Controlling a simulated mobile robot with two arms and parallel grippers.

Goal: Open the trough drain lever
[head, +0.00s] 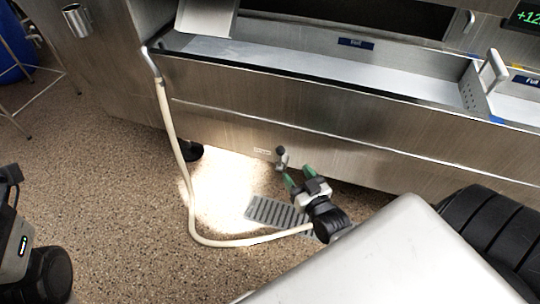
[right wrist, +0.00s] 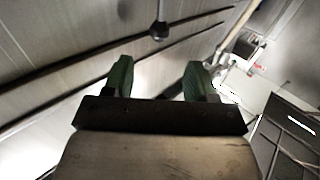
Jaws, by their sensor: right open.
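The drain lever (head: 281,157) is a short grey handle with a dark round knob, low on the front of the steel trough (head: 330,130). In the right wrist view the knob (right wrist: 159,30) hangs beyond the fingers, between their lines. My right gripper (head: 299,178) is open, with green fingertips close to the lever in the head view. In the right wrist view both fingers (right wrist: 160,78) are apart with nothing between them. I cannot tell from the head view whether a fingertip touches the lever. Only part of my left arm shows; its gripper does not.
A pale hose (head: 180,170) runs from the trough's left corner down and across the floor, passing behind my right wrist. A grey floor grate (head: 270,211) lies below the lever. A blue barrel (head: 12,45) stands far left.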

